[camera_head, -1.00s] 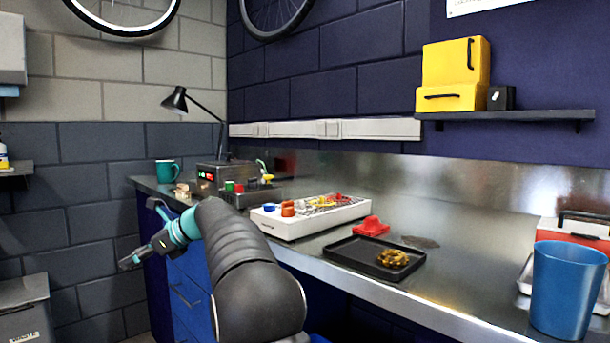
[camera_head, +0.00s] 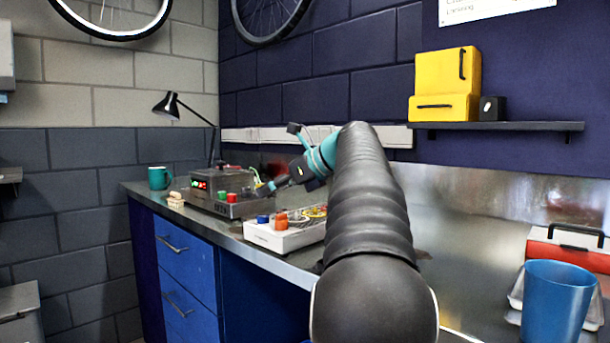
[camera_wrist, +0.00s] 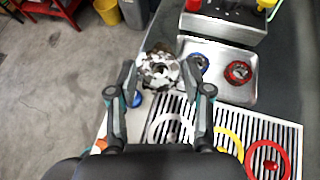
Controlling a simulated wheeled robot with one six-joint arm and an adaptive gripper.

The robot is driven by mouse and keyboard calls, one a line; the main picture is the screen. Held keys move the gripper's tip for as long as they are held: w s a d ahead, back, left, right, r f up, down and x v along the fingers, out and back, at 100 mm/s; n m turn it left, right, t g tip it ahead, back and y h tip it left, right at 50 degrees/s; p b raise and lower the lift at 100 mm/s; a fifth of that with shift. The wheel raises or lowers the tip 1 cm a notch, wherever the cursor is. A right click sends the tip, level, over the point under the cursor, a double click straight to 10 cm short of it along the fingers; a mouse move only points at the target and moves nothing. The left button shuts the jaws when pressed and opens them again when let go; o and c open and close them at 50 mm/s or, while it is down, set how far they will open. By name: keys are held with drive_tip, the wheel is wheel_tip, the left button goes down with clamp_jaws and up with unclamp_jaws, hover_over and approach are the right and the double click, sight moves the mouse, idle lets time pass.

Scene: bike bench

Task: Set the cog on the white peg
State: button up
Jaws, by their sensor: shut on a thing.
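My gripper (camera_wrist: 158,66) is shut on the cog (camera_wrist: 157,73), a silver and brown toothed ring held between the fingertips in the wrist view. In the head view my gripper (camera_head: 268,187) is over the bench, above the left end of the white rack, and the cog is too small to make out. A grey metal box (camera_wrist: 224,26) with red and yellow tops is beyond the cog in the wrist view; it also shows in the head view (camera_head: 232,208). I cannot pick out the white peg for certain.
A metal tray (camera_wrist: 247,92) holds a red ring (camera_wrist: 238,72) and a blue ring (camera_wrist: 201,62). The slotted white rack (camera_head: 287,240) bears coloured rings. A teal mug (camera_head: 159,178) and a lamp (camera_head: 168,106) stand behind; a blue cup (camera_head: 556,300) is at right.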

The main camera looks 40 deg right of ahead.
wheel_tip(320, 180, up, 2)
drive_tip(key=m+h, duration=0.1)
hover_over(303, 220)
drive_tip(key=shift+w+r, duration=0.2)
drive_tip(key=shift+f, duration=1.85)
drive_tip(key=shift+f+b, duration=1)
drive_tip(key=shift+b, duration=0.25)
drive_tip(key=shift+s+p, duration=0.1)
drive_tip(key=shift+p, duration=0.8)
drive_tip(key=shift+f+b, duration=0.3)
drive_tip(key=shift+f, duration=0.3)
drive_tip(key=o, duration=0.9)
